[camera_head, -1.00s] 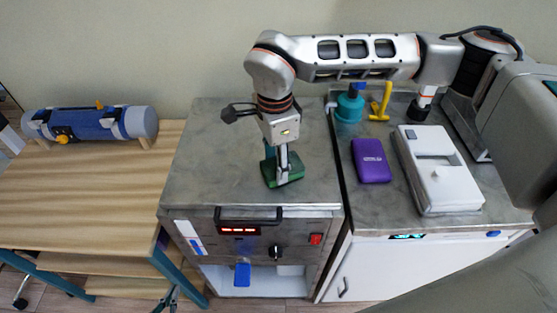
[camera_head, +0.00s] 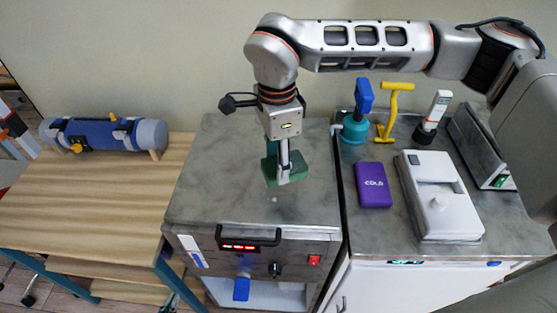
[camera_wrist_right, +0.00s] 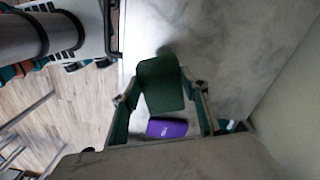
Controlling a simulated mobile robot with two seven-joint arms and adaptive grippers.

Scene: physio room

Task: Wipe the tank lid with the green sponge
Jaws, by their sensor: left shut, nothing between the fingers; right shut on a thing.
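The tank (camera_head: 205,215) is a steel unit with a flat grey lid (camera_head: 222,165) on top, a dark handle at its front edge and a red display. My right gripper (camera_head: 284,172) points down over the lid's right part and is shut on the green sponge (camera_head: 272,174). The sponge also shows in the right wrist view (camera_wrist_right: 160,85), between the fingers. Whether it touches the lid I cannot tell. A small pale spot shows on the lid just in front of the sponge. My left gripper (camera_head: 171,299) is low at the bottom edge, shut and mostly cut off.
Right of the tank, a counter holds a purple cold pack (camera_head: 374,186), a white device (camera_head: 440,195), a teal bottle (camera_head: 355,128) and a yellow tool (camera_head: 391,110). A wooden table (camera_head: 90,195) with a blue roll (camera_head: 105,134) stands left. The lid's left part is clear.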

